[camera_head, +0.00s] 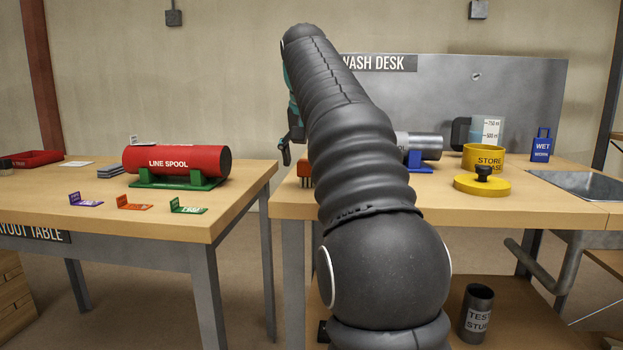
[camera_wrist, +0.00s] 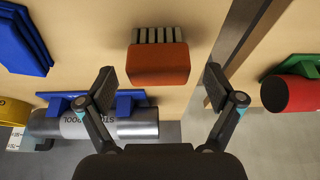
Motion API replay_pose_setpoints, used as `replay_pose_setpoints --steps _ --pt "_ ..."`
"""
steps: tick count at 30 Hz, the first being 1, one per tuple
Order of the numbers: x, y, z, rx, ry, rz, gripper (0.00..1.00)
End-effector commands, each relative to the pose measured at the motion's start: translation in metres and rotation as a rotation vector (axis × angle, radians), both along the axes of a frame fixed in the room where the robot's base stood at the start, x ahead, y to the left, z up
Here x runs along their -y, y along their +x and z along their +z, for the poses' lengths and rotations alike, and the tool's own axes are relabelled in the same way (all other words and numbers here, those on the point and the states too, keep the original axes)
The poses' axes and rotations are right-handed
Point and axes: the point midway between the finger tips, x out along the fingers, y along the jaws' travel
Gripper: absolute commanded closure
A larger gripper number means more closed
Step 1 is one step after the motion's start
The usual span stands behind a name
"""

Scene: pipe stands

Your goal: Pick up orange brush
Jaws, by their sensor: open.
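The orange brush (camera_wrist: 158,64) has an orange block body and pale bristles along one side. It lies on the wash desk near the desk's edge. In the head view only a small part of the brush (camera_head: 307,182) shows beside my arm, which hides the rest. My gripper (camera_wrist: 161,80) is open and empty. In the wrist view its two fingers stand apart, one on each side of the brush's near end, without visible contact. In the head view my gripper (camera_head: 287,146) is partly hidden behind the arm, just above the desk at its left side.
A silver spool (camera_wrist: 95,125) on a blue stand lies close to the brush. A red line spool (camera_head: 175,159) is on the left table, across a gap. A yellow container (camera_head: 483,153), a yellow lid (camera_head: 482,186) and a blue wet sign (camera_head: 541,146) stand farther right.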

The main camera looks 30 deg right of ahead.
Motion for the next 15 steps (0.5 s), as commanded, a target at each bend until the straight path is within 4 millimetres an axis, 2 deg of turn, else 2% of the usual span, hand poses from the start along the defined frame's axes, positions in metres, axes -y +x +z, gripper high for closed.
replay_pose_setpoints --steps 1,5,13,14,15 --pt "0.003 0.002 -0.012 -0.001 0.000 -0.001 0.08" --pt "0.007 0.007 -0.027 -0.001 0.001 0.000 0.08" --pt "0.008 0.009 -0.029 0.001 0.001 0.000 0.08" --pt "0.008 0.009 -0.029 0.001 0.001 0.000 0.13" --pt "0.008 0.009 -0.029 0.001 0.001 0.000 0.23"
